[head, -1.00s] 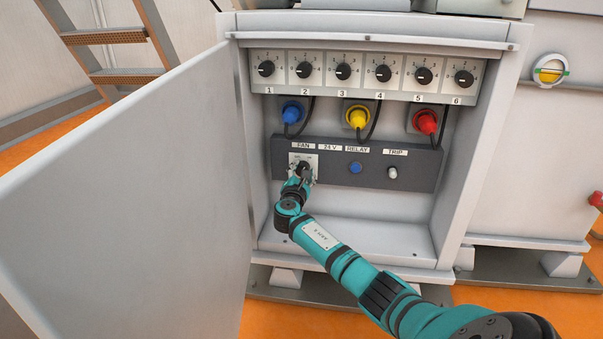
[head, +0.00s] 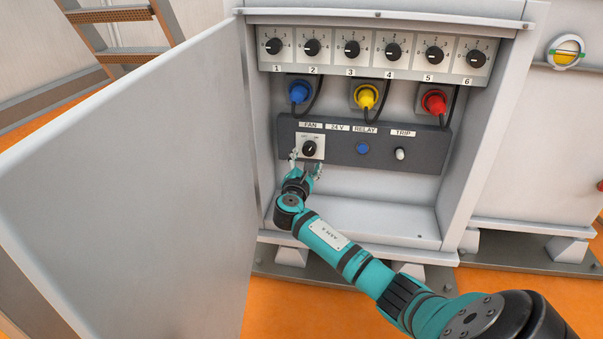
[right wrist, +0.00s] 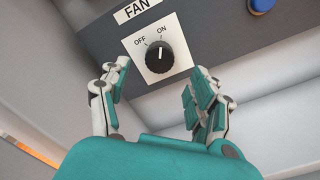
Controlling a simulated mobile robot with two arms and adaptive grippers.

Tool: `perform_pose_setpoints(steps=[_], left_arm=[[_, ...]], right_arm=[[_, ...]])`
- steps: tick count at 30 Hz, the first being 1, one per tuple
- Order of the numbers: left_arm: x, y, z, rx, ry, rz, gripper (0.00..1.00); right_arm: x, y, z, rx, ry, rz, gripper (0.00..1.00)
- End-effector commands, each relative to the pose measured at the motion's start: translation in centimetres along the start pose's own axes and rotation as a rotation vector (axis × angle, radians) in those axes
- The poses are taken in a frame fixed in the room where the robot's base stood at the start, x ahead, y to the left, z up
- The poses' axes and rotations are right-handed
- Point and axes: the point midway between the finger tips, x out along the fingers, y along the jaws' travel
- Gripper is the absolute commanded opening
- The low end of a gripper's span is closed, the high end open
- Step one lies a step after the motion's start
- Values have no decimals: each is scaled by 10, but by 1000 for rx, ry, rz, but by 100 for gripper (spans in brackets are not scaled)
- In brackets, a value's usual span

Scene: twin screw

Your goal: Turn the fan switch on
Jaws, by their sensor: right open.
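The fan switch (head: 309,148) is a black round knob on a white plate under the FAN label, on the dark panel inside the open cabinet. In the right wrist view the knob (right wrist: 159,57) shows a white pointer mark aimed up toward ON, with OFF to the left. My right gripper (head: 305,167) is open just below and in front of the knob, with no visible contact. In the right wrist view its fingers (right wrist: 160,80) stand apart on either side below the knob, with nothing between them. My left gripper is not in view.
The cabinet door (head: 150,190) stands open at the left. A blue button (head: 362,148) and a TRIP switch (head: 400,154) sit right of the knob. Numbered dials and coloured plugs (head: 367,97) with black cables are above. The cabinet floor (head: 370,218) is clear.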

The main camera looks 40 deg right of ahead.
Motion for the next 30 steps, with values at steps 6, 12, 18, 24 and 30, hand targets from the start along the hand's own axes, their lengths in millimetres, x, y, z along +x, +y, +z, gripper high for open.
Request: perform_pose_setpoints(steps=[6, 12, 18, 24, 30], left_arm=[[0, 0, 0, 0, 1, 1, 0], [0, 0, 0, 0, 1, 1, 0], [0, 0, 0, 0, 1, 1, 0], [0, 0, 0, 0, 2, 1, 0], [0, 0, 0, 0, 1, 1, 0]], right_arm=[[-42, 0, -1, 1, 3, 1, 63], [-58, 0, 0, 1, 1, 0, 63], [-60, 0, 0, 1, 0, -1, 63], [-60, 0, 0, 1, 0, -1, 63], [-60, 0, 0, 1, 1, -1, 63]])
